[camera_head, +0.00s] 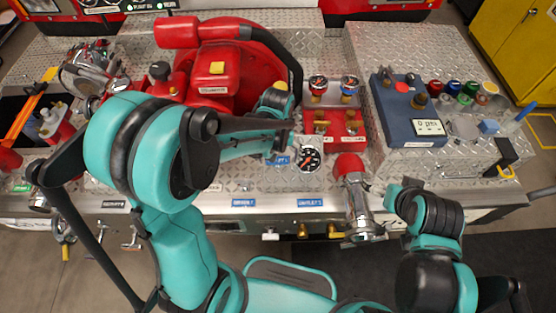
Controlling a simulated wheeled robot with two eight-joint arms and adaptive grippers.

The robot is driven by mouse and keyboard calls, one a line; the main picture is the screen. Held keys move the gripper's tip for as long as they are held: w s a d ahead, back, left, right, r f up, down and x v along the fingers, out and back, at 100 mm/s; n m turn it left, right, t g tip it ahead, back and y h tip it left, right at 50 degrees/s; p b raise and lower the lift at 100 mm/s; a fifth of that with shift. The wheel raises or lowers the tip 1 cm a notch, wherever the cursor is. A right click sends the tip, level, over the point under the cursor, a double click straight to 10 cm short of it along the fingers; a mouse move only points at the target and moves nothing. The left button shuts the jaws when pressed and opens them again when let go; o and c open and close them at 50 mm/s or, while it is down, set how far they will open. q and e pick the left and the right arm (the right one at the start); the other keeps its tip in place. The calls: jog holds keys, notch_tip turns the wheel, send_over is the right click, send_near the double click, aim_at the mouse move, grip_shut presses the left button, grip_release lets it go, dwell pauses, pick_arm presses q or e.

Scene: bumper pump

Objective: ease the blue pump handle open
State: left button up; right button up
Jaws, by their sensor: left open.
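My left arm reaches in from the left over the pump panel. Its open gripper (284,146) hangs at the panel's middle, just left of a round black-faced gauge (309,159). A small blue patch (277,161) shows right at the fingers. I cannot tell whether it is the blue pump handle or a label, and the arm hides part of this spot. I see no contact for certain and nothing held. My right arm (437,215) is folded at the lower right; its gripper is not in view.
A red block with gauges and brass valves (342,124) stands just right of the gripper. A chrome nozzle with a red top (356,198) stands by the front edge. A blue box (397,125) is farther right. A large red pump body (215,72) stands behind the arm.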

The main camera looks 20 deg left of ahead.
pick_arm(q)
jog(key=shift+s+f, duration=0.1)
jog(key=shift+f, duration=0.3)
jog(key=c, duration=1.7)
jog(key=shift+s+d+r+p, duration=0.1)
jog(key=shift+s+r+p, duration=0.15)
jog(key=shift+r+p, duration=0.25)
jog(key=shift+s+d+r+p, duration=0.1)
jog(key=shift+s+r+p, duration=0.2)
jog(key=shift+r, duration=0.3)
jog(key=shift+s+r, duration=0.1)
jog(key=o, duration=1.7)
